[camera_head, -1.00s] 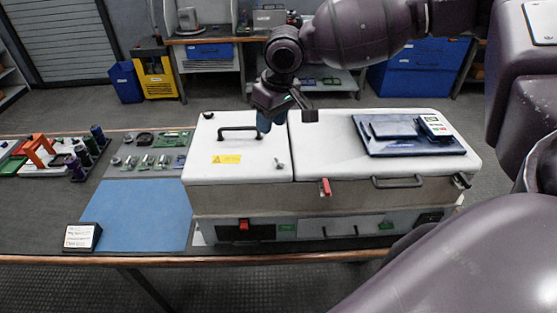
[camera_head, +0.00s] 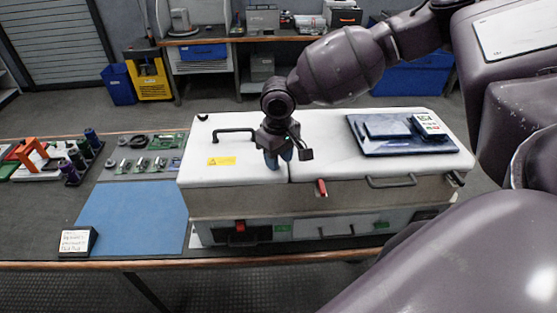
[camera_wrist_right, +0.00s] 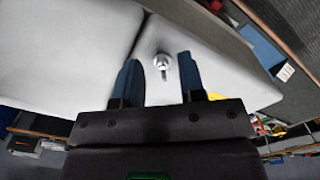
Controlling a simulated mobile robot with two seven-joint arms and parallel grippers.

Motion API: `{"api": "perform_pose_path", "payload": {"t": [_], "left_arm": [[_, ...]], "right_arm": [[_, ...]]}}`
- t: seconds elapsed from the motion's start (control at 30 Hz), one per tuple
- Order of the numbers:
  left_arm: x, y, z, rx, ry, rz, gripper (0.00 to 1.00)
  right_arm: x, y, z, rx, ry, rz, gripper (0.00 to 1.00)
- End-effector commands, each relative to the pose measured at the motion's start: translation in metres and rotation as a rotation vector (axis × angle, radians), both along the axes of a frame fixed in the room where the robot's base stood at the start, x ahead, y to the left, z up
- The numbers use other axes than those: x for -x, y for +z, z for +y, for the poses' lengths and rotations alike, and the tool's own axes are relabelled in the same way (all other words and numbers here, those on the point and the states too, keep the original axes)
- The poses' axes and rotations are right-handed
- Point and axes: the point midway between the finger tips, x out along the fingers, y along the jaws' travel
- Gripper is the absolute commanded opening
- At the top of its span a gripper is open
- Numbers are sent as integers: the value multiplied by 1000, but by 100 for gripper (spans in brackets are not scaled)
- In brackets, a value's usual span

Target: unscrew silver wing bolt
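The silver wing bolt (camera_wrist_right: 162,62) stands on the white lid (camera_wrist_right: 195,55) of the capacitor bank in the right wrist view. It shows between and just beyond the two blue fingertips of my right gripper (camera_wrist_right: 159,72), which is open with nothing between the fingers that I can see it touch. In the head view my right gripper (camera_head: 279,158) points down over the front of the left lid (camera_head: 232,145), and it hides the bolt there. My left gripper is not in view.
A black handle (camera_head: 234,131) and a yellow warning label (camera_head: 221,161) are on the left lid. A red latch (camera_head: 321,187) is on the front edge. A dark tray with devices (camera_head: 385,147) lies on the right lid.

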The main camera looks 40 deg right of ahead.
Motion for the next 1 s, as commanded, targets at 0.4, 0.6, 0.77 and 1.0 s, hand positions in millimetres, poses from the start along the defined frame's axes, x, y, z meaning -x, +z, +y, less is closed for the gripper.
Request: {"api": "perform_pose_path", "payload": {"t": [0.4, 0.6, 0.77, 1.0], "left_arm": [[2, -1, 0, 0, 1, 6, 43], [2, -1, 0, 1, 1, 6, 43], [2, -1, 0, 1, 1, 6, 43], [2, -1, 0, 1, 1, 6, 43]], "right_arm": [[0, -14, 0, 0, 0, -1, 37], [0, -14, 0, 0, 0, -1, 18], [0, -13, 0, 1, 0, -1, 0], [0, -14, -1, 0, 54, 1, 0]]}}
